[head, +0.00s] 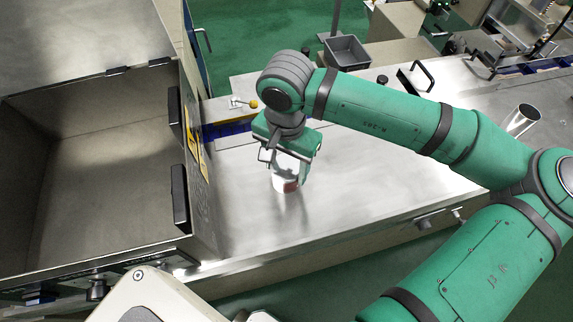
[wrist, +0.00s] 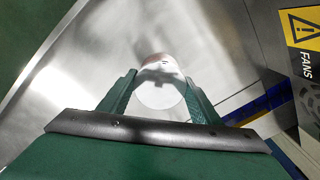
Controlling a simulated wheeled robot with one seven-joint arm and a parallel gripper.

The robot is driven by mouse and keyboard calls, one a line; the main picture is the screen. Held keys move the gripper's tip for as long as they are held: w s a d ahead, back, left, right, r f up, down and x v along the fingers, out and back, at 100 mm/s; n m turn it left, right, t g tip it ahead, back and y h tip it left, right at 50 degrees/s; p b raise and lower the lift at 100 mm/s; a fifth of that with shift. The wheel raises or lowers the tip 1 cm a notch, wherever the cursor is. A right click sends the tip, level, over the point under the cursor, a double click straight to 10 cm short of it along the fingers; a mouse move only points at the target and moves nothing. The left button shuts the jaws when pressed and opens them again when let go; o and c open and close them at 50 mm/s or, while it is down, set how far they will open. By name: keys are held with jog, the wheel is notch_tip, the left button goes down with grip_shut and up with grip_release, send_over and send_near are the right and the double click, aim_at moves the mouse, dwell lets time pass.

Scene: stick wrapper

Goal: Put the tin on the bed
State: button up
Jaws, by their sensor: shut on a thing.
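The tin (head: 285,174) is a pale, shiny cylinder with a reddish patch low on its side. It is upright at the bare steel bed (head: 360,165) of the machine. My gripper (head: 284,158) points down from above and is shut on the tin's upper part. In the wrist view the tin (wrist: 160,92) sits between the two green fingers, its round pale top facing the camera. I cannot tell whether the tin's bottom touches the bed or hangs just above it.
An open steel hopper (head: 95,175) with dark hinges and yellow warning labels stands to the left. A yellow-tipped lever (head: 252,104) is behind my gripper. Bare steel lies around the tin.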

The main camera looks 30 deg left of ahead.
aim_at(286, 167)
jog(key=o, duration=1.3)
jog(key=shift+f, duration=0.1)
notch_tip(286, 167, up, 12)
jog(key=shift+r, duration=0.1)
